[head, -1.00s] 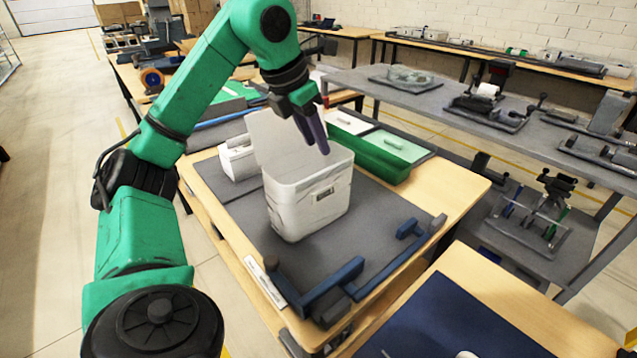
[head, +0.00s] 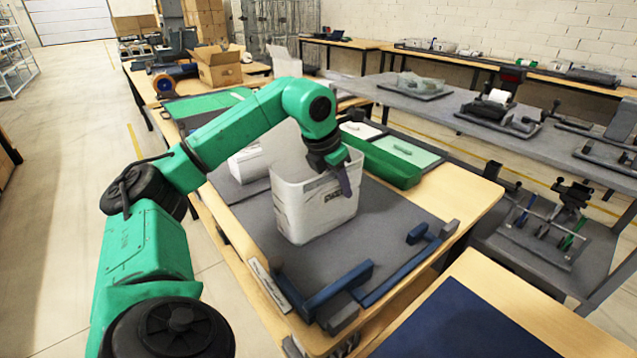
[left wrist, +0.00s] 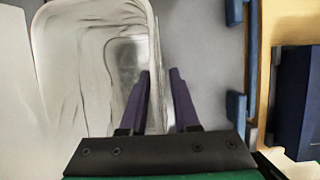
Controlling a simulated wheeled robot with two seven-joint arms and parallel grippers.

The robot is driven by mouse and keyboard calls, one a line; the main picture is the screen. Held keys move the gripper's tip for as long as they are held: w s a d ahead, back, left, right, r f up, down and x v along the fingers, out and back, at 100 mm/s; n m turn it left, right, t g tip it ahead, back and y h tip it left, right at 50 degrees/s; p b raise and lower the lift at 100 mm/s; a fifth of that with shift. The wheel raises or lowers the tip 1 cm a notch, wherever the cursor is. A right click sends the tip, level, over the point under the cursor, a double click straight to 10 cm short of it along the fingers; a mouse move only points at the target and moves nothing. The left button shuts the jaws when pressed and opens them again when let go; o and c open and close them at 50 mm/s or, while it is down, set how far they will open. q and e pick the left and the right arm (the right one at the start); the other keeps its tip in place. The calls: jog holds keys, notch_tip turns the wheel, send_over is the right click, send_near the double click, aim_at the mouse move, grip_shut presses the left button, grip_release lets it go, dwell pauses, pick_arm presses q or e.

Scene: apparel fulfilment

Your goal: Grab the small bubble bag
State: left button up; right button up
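A small bubble bag cannot be told apart with certainty. The white open bin (head: 312,215) stands on the grey mat, and pale, layered, see-through material (left wrist: 92,75) lies inside it in the left wrist view. My left gripper (head: 345,182) points down at the bin's right rim. In the left wrist view its two purple fingers (left wrist: 160,74) are apart, with the bin's right wall showing between them. No bag is clearly seen between the fingers. My right gripper is not in view.
Blue bar stops (head: 338,287) edge the mat's front. A dark blue panel (head: 455,325) lies on the wooden table at front right. The mat right of the bin is clear.

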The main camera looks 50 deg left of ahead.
pick_arm(q)
grip_shut()
dwell(1.2)
